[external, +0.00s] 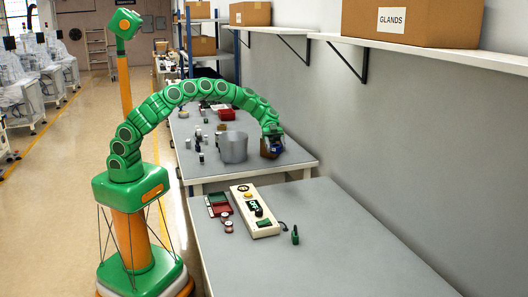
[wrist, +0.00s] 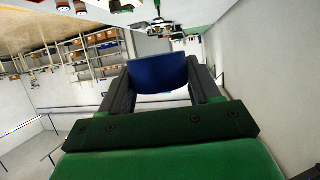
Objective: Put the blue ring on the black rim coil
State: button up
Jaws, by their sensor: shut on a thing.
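My gripper (external: 273,137) is at the end of the arched green arm, above the right part of the far grey table. It is shut on the blue ring (external: 277,149), seen as a small blue patch below the fingers. In the wrist view the blue ring (wrist: 158,74) sits between the two dark fingers of my gripper (wrist: 160,80). Only its curved side shows there, so its opening is hidden. I cannot make out the black rim coil for certain; several small dark parts lie on the far table.
A brown box (external: 266,151) is beside or behind the held ring; I cannot tell whether they touch. A grey bin (external: 233,147) stands left of it.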

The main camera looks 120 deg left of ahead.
jog(key=s+a+r+n+t+y, duration=0.25)
jog(key=s+a+r, duration=0.45)
jog(key=s+a, duration=0.5)
jog(key=s+a+r+n+t+y, duration=0.25)
jog(key=s+a+r, duration=0.55)
jog(key=s, duration=0.5)
jog(key=shift+n+g, duration=0.3)
jog(key=shift+g, duration=0.2)
jog(key=shift+w+a+f, duration=1.45)
jog(key=shift+a+f, duration=0.45)
jog(key=shift+a, duration=0.1)
jog(key=shift+w+a+f, duration=1.4)
jog(key=shift+a+f, duration=0.55)
jog(key=shift+a, duration=0.1)
jog(key=shift+w+a+f, duration=1.45)
jog(key=shift+a+f, duration=0.45)
jog(key=shift+a, duration=0.1)
jog(key=shift+f, duration=1.45)
jog(key=o, duration=1.1)
jog(key=shift+f, duration=0.15)
